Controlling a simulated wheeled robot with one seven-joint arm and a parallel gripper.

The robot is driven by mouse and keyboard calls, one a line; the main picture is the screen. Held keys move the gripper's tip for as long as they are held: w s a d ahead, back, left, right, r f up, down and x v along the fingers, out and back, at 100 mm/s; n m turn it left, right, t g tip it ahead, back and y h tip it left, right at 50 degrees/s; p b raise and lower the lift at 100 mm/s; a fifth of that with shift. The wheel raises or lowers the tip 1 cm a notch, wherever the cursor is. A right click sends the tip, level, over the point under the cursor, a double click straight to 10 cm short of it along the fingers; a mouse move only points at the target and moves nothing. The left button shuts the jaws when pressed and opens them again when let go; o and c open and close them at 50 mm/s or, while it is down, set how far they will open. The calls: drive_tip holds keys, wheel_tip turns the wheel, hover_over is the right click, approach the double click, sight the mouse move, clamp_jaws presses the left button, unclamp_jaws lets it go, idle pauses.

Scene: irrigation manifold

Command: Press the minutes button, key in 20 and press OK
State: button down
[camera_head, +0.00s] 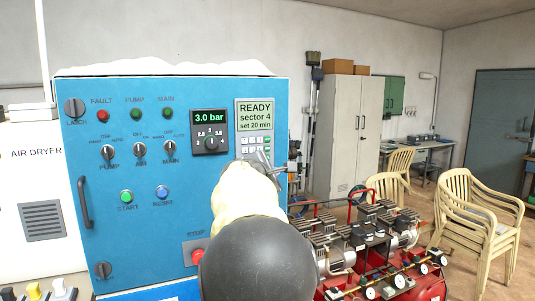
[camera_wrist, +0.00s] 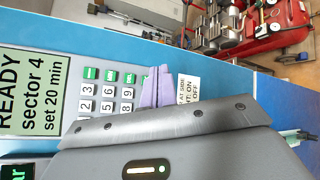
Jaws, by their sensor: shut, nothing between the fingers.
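The controller panel on the blue cabinet has a pale green display (camera_head: 254,116) reading "READY sector 4 set 20 min". The display (camera_wrist: 33,95) also shows sideways in the wrist view. Beside it is the keypad (camera_wrist: 106,98), with white number keys and a line of green keys (camera_wrist: 110,75); their labels are too small to read. My gripper (camera_wrist: 158,72) is shut and empty, its fingertips over the keypad's end away from the display. In the head view my gripper (camera_head: 264,158) covers part of the keypad (camera_head: 249,149). I cannot tell whether the tips touch a key.
Left of the panel are a 3.0 bar gauge (camera_head: 209,117), several knobs and lamps, and a red STOP button (camera_head: 197,256) close to my arm. A label (camera_wrist: 188,89) sits beside the keypad. A red compressor (camera_head: 400,285) and stacked chairs (camera_head: 480,210) stand to the right.

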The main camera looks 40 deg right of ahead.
drive_tip(key=s, duration=0.1)
drive_tip(key=s+b, duration=0.1)
drive_tip(key=shift+s+a, duration=0.3)
idle(0.7)
drive_tip(key=s+a+f+m+g+y, duration=0.1)
drive_tip(key=a+f+m+y, duration=0.25)
drive_tip(key=a+f, duration=0.55)
drive_tip(key=s+a+f+m+g+y, duration=0.15)
drive_tip(key=a+f+y, duration=0.3)
drive_tip(key=f, duration=0.75)
drive_tip(key=s+a+f+m+g+y, duration=0.3)
drive_tip(key=s+a+f+m+y, duration=0.2)
drive_tip(key=s+a+f, duration=1.1)
drive_tip(key=a+m, duration=0.2)
drive_tip(key=shift+a+m, duration=0.25)
drive_tip(key=shift+m, duration=0.15)
